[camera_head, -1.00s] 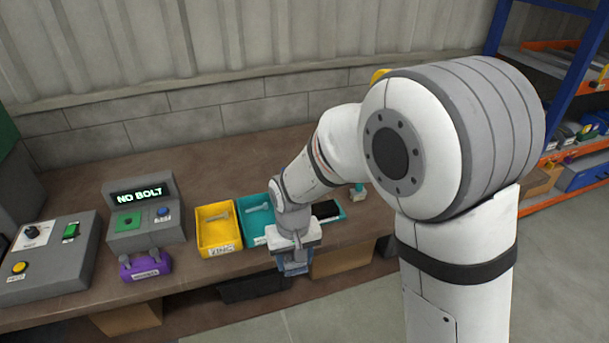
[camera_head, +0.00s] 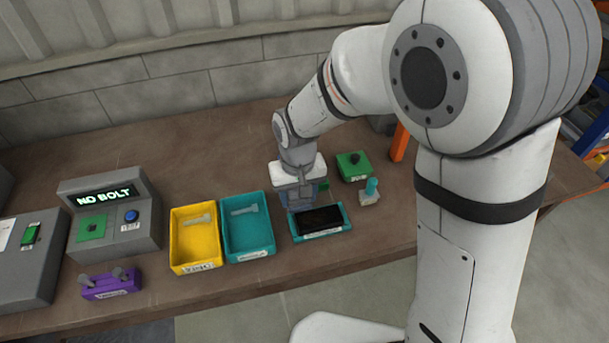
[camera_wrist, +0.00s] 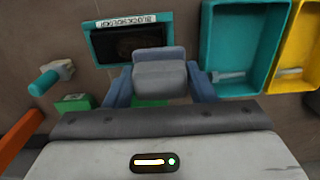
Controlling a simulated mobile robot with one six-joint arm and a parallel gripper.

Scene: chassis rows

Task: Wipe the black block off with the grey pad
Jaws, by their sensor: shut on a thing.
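The black block (camera_head: 320,220) lies in a shallow teal tray (camera_head: 322,238) with a white label on its front edge. Brownish smudges show on its dark top, also in the wrist view (camera_wrist: 130,43). In the head view my gripper (camera_head: 303,202) points down at the block's back left side. The pad is mostly hidden there, and I cannot tell whether it touches the block.
A teal bin (camera_head: 247,228) and a yellow bin (camera_head: 195,241), each with a bolt, stand left of the tray. A green box with a black knob (camera_head: 354,166) and a small teal-handled thing (camera_head: 370,191) stand right. A "NO BOLT" display unit (camera_head: 113,212) stands far left.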

